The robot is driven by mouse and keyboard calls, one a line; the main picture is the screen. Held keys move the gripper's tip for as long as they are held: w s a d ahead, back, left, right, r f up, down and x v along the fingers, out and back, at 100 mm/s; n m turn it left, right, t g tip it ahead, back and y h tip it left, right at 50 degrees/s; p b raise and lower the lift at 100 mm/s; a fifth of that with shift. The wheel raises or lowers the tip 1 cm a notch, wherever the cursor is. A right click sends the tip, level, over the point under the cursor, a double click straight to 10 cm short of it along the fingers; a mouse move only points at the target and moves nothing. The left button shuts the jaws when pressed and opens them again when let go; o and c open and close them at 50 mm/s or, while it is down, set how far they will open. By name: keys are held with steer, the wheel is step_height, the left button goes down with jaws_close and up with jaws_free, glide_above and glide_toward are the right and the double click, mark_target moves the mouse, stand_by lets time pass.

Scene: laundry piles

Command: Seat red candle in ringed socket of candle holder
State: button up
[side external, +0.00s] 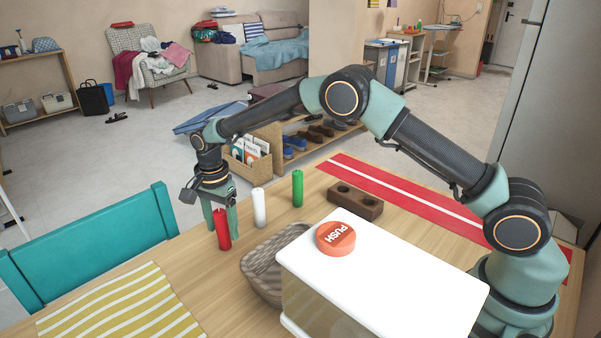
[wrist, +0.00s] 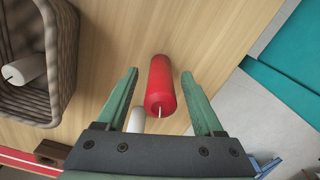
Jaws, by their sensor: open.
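The red candle (side external: 222,230) stands upright on the wooden table. My gripper (side external: 220,222) points down over it, open. In the wrist view the red candle (wrist: 160,86) lies between the two spread fingers of my gripper (wrist: 159,75), with a gap on each side. The brown candle holder (side external: 356,201) sits farther right on the table, with two dark sockets showing in its top. I cannot make out which socket has a ring. A corner of the candle holder (wrist: 50,151) shows at the lower left of the wrist view.
A white candle (side external: 259,208) and a green candle (side external: 298,188) stand between my gripper and the holder. A woven basket (side external: 262,279) holds a white candle (wrist: 24,69). A teal chair (side external: 95,240) is left.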

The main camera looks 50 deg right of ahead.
steer(key=shift+f, duration=0.7)
jaws_close()
steer(key=shift+r, duration=0.15)
